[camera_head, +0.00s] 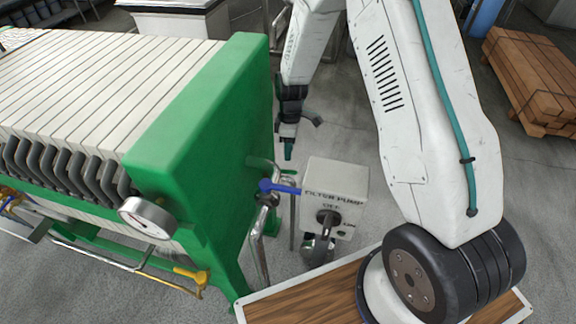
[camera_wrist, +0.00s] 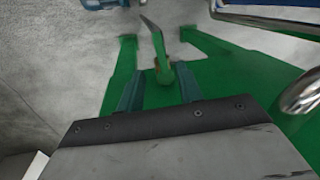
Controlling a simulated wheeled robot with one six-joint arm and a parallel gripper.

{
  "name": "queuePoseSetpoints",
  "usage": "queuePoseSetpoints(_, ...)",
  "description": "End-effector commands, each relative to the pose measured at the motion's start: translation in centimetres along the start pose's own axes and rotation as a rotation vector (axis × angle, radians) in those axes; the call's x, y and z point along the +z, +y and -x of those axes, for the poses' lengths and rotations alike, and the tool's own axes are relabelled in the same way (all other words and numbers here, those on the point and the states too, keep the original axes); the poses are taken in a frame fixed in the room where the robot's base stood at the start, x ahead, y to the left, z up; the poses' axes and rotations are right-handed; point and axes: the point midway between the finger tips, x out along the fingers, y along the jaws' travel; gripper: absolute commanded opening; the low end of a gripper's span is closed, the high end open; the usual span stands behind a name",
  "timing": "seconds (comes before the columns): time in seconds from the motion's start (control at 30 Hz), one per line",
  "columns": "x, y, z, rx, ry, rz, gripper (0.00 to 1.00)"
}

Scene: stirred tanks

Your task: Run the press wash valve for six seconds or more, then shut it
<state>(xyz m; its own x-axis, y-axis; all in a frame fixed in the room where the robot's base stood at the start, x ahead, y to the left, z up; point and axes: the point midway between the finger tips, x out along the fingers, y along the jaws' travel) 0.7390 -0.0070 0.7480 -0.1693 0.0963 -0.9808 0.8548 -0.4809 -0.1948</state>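A blue lever handle (camera_head: 278,187) sits on pipework beside the green end frame (camera_head: 200,120) of the filter press. A yellow lever handle (camera_head: 190,273) is lower, under the press. No label shows which is the press wash valve. My gripper (camera_head: 289,150) points down just right of the end frame, above and apart from the blue handle. In the wrist view its teal fingers (camera_wrist: 159,88) are apart. A small green lever-like part with a grey arm (camera_wrist: 154,42) shows between and beyond them; I cannot tell how far. Part of my gripper is hidden in the head view.
A filter pump switch box (camera_head: 336,190), marked OFF and ON, stands right of the blue handle. A gauge (camera_head: 147,217) is on the press front. Stacked timber (camera_head: 535,75) lies at right. Chrome pipe (camera_wrist: 302,92) shows in the wrist view.

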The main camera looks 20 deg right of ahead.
Motion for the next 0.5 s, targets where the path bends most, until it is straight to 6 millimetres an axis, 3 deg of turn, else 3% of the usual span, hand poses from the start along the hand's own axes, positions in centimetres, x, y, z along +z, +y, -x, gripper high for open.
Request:
queuePoseSetpoints(0.3, 0.1, -0.1, -5.0, -0.002, -0.002, -0.001, 0.36)
queuePoseSetpoints(0.5, 0.0, -0.1, -6.8, 0.000, 0.000, -0.001, 0.36)
